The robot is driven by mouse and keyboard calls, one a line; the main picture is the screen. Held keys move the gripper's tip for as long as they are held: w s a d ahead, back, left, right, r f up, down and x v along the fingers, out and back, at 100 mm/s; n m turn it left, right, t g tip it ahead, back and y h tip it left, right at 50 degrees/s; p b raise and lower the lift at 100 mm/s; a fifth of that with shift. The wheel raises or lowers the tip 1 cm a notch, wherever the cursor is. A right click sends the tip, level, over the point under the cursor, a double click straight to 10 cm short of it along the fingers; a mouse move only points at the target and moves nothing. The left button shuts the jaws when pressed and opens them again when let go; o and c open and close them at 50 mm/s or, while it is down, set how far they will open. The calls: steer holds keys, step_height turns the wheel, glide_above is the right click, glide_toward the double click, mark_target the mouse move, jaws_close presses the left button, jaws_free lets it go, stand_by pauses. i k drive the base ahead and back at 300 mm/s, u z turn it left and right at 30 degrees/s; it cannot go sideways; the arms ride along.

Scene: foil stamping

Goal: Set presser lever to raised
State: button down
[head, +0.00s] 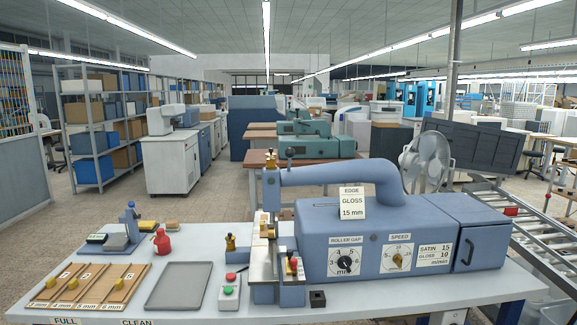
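The blue foil stamping machine (330,215) stands on the right half of the white table. Its curved arm (335,174) reaches left to a head over a metal post. A short lever with a dark round knob (289,153) stands about upright at the left end of this arm. It looks like the presser lever, but no label shows on it and I cannot tell its setting. A brass knob (270,155) tops the head just left of it. My gripper is not in view.
A fan (427,158) and roller conveyor (540,240) stand behind and right.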

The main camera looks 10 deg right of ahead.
mark_target(290, 153)
steer(key=k, duration=0.65)
steer(key=u, duration=0.45)
steer(key=i, duration=1.1)
steer(key=u, duration=0.65)
